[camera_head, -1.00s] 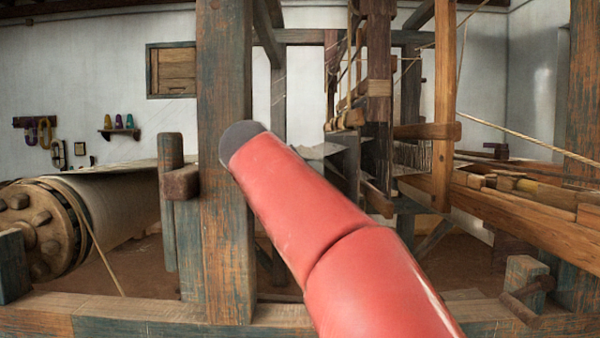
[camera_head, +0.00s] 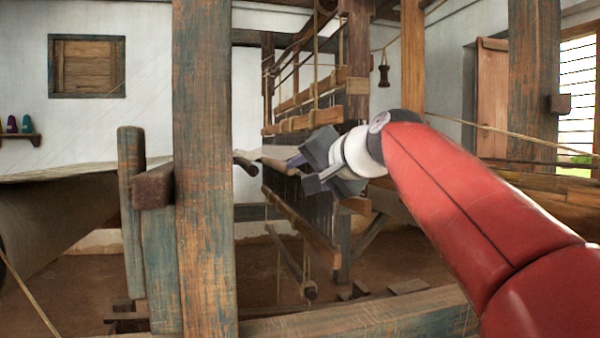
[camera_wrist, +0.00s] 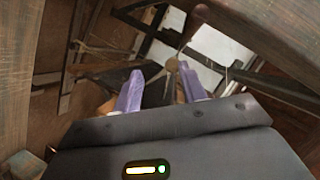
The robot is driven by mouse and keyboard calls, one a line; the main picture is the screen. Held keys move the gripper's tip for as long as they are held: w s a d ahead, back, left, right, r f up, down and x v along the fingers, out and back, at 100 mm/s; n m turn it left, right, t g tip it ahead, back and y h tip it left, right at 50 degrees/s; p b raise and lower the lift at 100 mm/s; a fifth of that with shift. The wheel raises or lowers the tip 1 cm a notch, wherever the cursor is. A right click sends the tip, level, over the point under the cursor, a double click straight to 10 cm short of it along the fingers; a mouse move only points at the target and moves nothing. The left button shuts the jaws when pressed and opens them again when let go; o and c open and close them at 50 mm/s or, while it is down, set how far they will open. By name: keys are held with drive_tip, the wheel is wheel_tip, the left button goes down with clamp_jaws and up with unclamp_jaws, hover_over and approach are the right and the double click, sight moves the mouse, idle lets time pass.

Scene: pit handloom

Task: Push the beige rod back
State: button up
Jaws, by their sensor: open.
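In the head view my gripper (camera_head: 299,172) points left and away toward the middle of the loom.
A thick weathered post (camera_head: 205,180) stands left of my gripper. A low beam (camera_head: 360,318) crosses the front. Heddle bars (camera_head: 305,121) hang behind the gripper, and a large cloth roll (camera_head: 50,225) lies at the left. Taut ropes cross the right side.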

sight(285, 169)
drive_tip(key=shift+m+t+y, duration=0.3)
drive_tip(key=shift+m+y, duration=0.1)
drive_tip(key=x, duration=0.2)
drive_tip(key=r+p+x, duration=0.1)
drive_tip(key=x, duration=0.5)
drive_tip(key=shift+w+d+r, duration=0.1)
drive_tip(key=shift+w+r, duration=0.1)
drive_tip(key=shift+r, duration=0.2)
clamp_jaws()
